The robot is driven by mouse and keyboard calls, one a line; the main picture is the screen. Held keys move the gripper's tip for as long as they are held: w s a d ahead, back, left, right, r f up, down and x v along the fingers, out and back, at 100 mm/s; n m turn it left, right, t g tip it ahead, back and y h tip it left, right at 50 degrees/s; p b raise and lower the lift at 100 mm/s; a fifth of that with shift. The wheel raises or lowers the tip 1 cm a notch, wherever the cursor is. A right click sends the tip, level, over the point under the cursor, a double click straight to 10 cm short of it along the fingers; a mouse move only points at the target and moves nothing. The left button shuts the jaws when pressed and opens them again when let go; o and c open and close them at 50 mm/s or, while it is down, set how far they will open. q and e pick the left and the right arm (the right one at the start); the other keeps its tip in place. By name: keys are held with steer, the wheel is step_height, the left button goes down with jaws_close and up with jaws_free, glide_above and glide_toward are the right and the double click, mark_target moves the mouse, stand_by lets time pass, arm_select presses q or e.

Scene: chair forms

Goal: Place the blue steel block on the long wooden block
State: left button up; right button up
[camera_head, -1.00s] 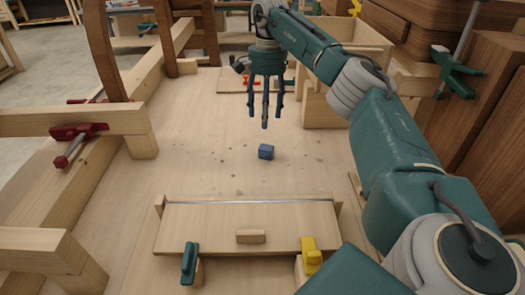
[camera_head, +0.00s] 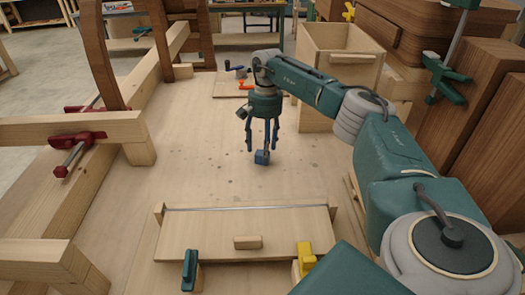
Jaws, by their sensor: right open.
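The blue steel block (camera_head: 261,158) is a small cube on the pale workbench top, near the middle of the view. My right gripper (camera_head: 262,147) points straight down over it, with its fingers spread open around or just behind the block; I cannot tell if they touch it. A small long wooden block (camera_head: 248,242) lies on a flat wooden board (camera_head: 190,232) at the front of the bench. My left gripper is not in view.
A green clamp (camera_head: 189,270) and a yellow clamp (camera_head: 306,256) stand at the board's front edge. A red clamp (camera_head: 78,150) sits on the beams at left. An open wooden box (camera_head: 340,75) stands behind my right arm. The bench between block and board is clear.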

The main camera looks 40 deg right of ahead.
steer(key=shift+f, duration=0.45)
steer(key=shift+a, duration=0.1)
steer(key=shift+c, duration=0.5)
jaws_close()
steer(key=shift+r, duration=0.1)
steer(key=shift+w+r, duration=0.1)
steer(key=shift+r, duration=0.3)
step_height(320, 180, up, 12)
steer(key=b, duration=0.2)
step_height(320, 180, up, 7)
steer(key=p, duration=0.1)
glide_above(262, 152)
steer(key=shift+a+r, duration=0.1)
